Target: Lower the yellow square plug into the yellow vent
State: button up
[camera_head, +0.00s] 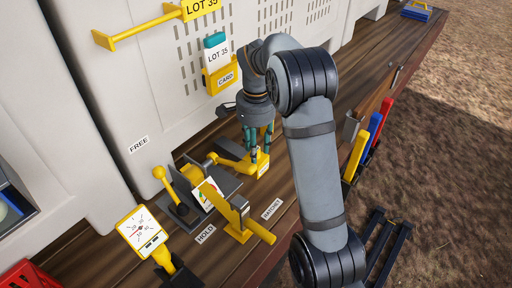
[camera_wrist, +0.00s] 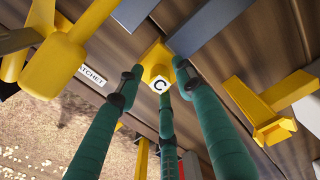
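My gripper (camera_head: 256,150) has green fingers and points down over the deck. In the wrist view its fingertips (camera_wrist: 160,78) surround a yellow block (camera_wrist: 157,54) with a white tag marked C. The block shows in the head view (camera_head: 262,168) just below the fingertips, at the end of a yellow arm (camera_head: 232,161). I cannot tell whether the fingers touch it. I cannot clearly identify a yellow square plug or a yellow vent. The white wall has rows of slots (camera_head: 200,45), but these are not yellow.
A yellow lever (camera_head: 170,188), a gauge (camera_head: 143,230) and a yellow post with a handle (camera_head: 240,215) stand left and in front. Yellow (camera_head: 356,156), blue (camera_head: 375,122) and red (camera_head: 384,106) pieces stand at the deck's right edge. The white wall rises behind.

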jog(key=shift+o, duration=0.4)
notch_tip(320, 180, up, 12)
dwell(0.4)
jog(key=shift+f, duration=0.1)
notch_tip(320, 180, down, 11)
jog(key=shift+f, duration=0.25)
jog(key=shift+w+r+p, duration=0.1)
jog(key=shift+r+p, duration=0.5)
jog(key=shift+p, duration=0.2)
jog(key=shift+r+p, duration=0.3)
jog(key=shift+r, duration=0.1)
jog(key=shift+f, duration=0.1)
